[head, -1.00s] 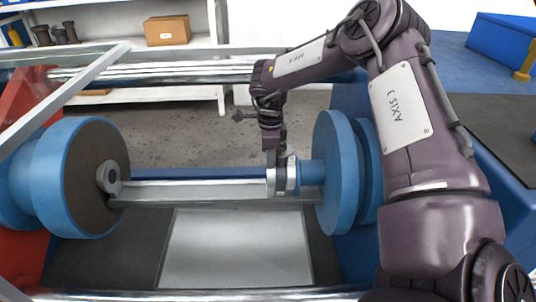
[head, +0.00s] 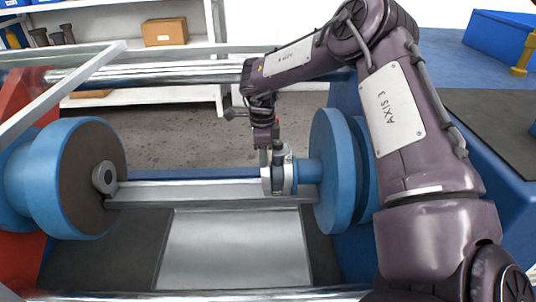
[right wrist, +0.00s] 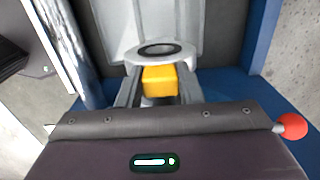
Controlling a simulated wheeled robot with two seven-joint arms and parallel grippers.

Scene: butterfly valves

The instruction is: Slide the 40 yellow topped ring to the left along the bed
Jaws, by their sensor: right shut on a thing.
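The ring (head: 291,179) is a pale metal piece standing on the bed (head: 200,192), close to the left side of the right blue flange (head: 330,170). In the right wrist view the ring (right wrist: 134,52) appears as a light disc with a dark centre, with its yellow top block (right wrist: 160,80) between my fingers. My right gripper (head: 272,158) comes down from above and is shut on the yellow top. In the head view the gripper hides the yellow top. My left gripper is not in view.
A large blue flange with a dark face (head: 95,190) stands at the left end of the bed. The bed between it and the ring is clear. A pale slanted bar (head: 60,90) crosses the upper left. A cardboard box (head: 165,31) sits on a shelf behind.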

